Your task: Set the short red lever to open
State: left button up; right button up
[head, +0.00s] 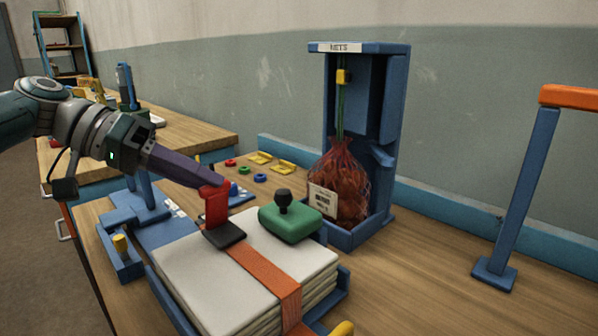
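The short red lever (215,206) stands roughly upright on a dark base plate (225,236), on top of a stack of pale folded sacks (190,274). An orange strap (268,280) runs from the base across the stack. My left gripper (218,182) comes in from the left, its purple-grey fingers reaching the top of the lever. The fingertips touch or overlap the lever's top; from this side I cannot tell whether they are closed on it. My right gripper is not in view.
A green block with a black knob (290,222) sits on the stack, right of the lever. Behind stands a blue holder (373,95) marked "NETS" with a red net bag (346,180). A blue post with orange bar (521,180) stands right. The table between is clear.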

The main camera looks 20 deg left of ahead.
pick_arm(q)
jog(key=shift+o, duration=0.6)
jog(key=v, duration=1)
jog(key=shift+b, duration=0.4)
